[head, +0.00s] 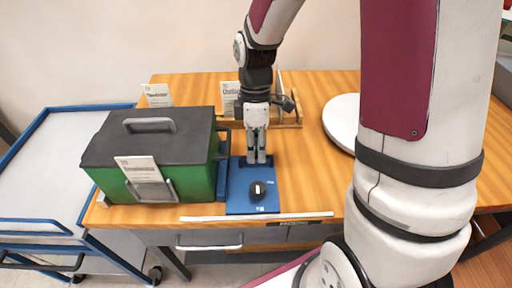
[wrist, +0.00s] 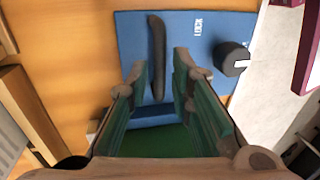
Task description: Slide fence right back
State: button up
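A dark, slim bar that looks like the fence (wrist: 157,58) lies across the blue plate (wrist: 205,20). In the head view the blue plate (head: 240,203) sits beside the green machine, and the fence is mostly behind my gripper (head: 257,160). My gripper points down over the plate. In the wrist view my gripper (wrist: 160,75) is open, one finger on each side of the fence; contact is not clear. A black knob (wrist: 232,58) with a white mark sits on the plate near a LOCK label; the head view also shows the knob (head: 257,190).
The green machine (head: 200,180) with a dark lid (head: 195,145) stands left of the plate. A wooden rack (head: 290,122) is behind my gripper, a white round disc (head: 342,120) to its right. A pale strip (head: 215,218) runs along the front edge of the wooden table (head: 320,185).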

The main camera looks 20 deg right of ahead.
grip_shut()
jog(key=s+d+p, duration=0.1)
jog(key=d, duration=0.2)
jog(key=s+d+p, duration=0.1)
jog(key=d, duration=0.2)
jog(key=s+d+p, duration=0.1)
jog(key=d+p, duration=0.1)
jog(key=d, duration=0.1)
jog(key=shift+s+r, duration=0.1)
jog(key=shift+s, duration=0.3)
jog(key=shift+d, duration=0.25)
jog(key=o, duration=0.5)
grip_release()
jog(key=shift+s+d, duration=0.1)
